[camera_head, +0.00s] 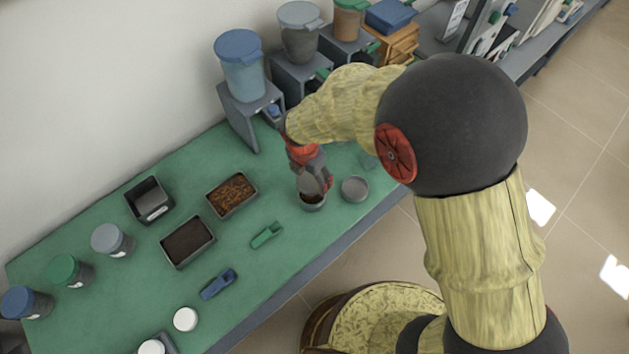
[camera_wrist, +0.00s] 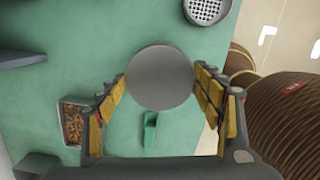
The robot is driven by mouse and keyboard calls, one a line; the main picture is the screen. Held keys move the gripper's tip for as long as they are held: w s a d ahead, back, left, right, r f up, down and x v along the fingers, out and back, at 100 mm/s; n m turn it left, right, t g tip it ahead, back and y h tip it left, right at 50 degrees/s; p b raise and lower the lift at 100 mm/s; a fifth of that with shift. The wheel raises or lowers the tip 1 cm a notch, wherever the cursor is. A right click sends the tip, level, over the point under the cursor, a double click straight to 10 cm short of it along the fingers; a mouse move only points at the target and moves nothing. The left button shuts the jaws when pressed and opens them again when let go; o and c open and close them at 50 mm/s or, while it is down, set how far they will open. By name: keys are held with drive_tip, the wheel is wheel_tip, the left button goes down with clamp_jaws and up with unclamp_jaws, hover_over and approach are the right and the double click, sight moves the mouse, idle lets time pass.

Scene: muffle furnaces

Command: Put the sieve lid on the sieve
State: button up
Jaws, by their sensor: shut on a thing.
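My gripper (camera_head: 316,181) is shut on a grey round disc, the sieve lid (camera_head: 309,185). In the wrist view the lid (camera_wrist: 160,77) sits between the two fingers (camera_wrist: 160,82).
A green scoop (camera_head: 267,235) and a blue scoop (camera_head: 219,284) lie on the green table (camera_head: 290,262). Trays of orange-brown pellets (camera_head: 232,194) and dark material (camera_head: 187,242) lie left. Lidded jars on grey stands (camera_head: 240,112) line the back. The table's front edge is close by.

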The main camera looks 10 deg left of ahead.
drive_tip(key=shift+f+b, duration=1.6)
drive_tip(key=shift+f, duration=0.5)
drive_tip(key=shift+p, duration=0.4)
drive_tip(key=shift+f, duration=1)
drive_tip(key=o, duration=1.2)
drive_tip(key=o, duration=0.4)
drive_tip(key=shift+c, duration=0.2)
drive_tip(key=shift+r, duration=0.1)
